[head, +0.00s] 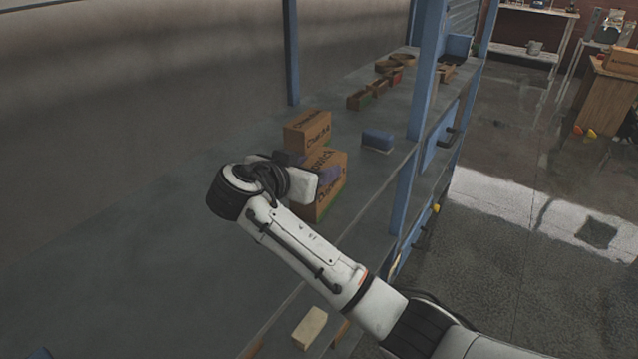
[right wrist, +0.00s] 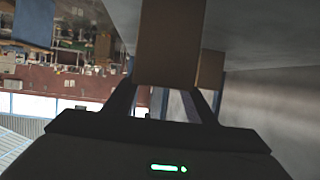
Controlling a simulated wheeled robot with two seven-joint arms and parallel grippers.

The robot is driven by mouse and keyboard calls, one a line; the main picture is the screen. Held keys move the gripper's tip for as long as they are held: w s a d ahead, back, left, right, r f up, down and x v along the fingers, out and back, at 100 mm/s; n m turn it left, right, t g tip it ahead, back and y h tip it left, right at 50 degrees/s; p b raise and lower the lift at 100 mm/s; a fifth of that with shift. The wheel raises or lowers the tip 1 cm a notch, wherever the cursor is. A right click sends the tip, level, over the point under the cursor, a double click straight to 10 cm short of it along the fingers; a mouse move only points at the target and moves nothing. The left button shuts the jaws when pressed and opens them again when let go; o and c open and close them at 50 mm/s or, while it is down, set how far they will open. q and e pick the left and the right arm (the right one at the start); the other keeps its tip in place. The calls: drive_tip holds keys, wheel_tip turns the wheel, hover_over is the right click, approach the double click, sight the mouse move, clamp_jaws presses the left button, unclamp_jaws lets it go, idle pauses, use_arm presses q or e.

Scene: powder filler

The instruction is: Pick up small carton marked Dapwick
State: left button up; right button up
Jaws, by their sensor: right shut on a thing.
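A brown carton with dark lettering that seems to read Dapwick (head: 333,196) stands on the grey shelf, with green along its lower edge. My right gripper (head: 312,172) is at the carton's near left side and shut on it; the white hand hides part of the carton. In the right wrist view the held carton (right wrist: 168,42) is a plain brown face between my right gripper's dark fingers (right wrist: 168,92), whose tips it partly hides. I cannot tell whether the carton is clear of the shelf. My left gripper is not in view.
Another marked carton (head: 309,132) stands close behind; it seems to show in the right wrist view (right wrist: 210,68). A blue block (head: 377,139) sits to the right. Blue posts (head: 428,70) edge the shelf. A cream block (head: 310,328) lies in front.

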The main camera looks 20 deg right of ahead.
drive_tip(key=c, duration=0.4)
drive_tip(key=shift+r, duration=0.1)
clamp_jaws()
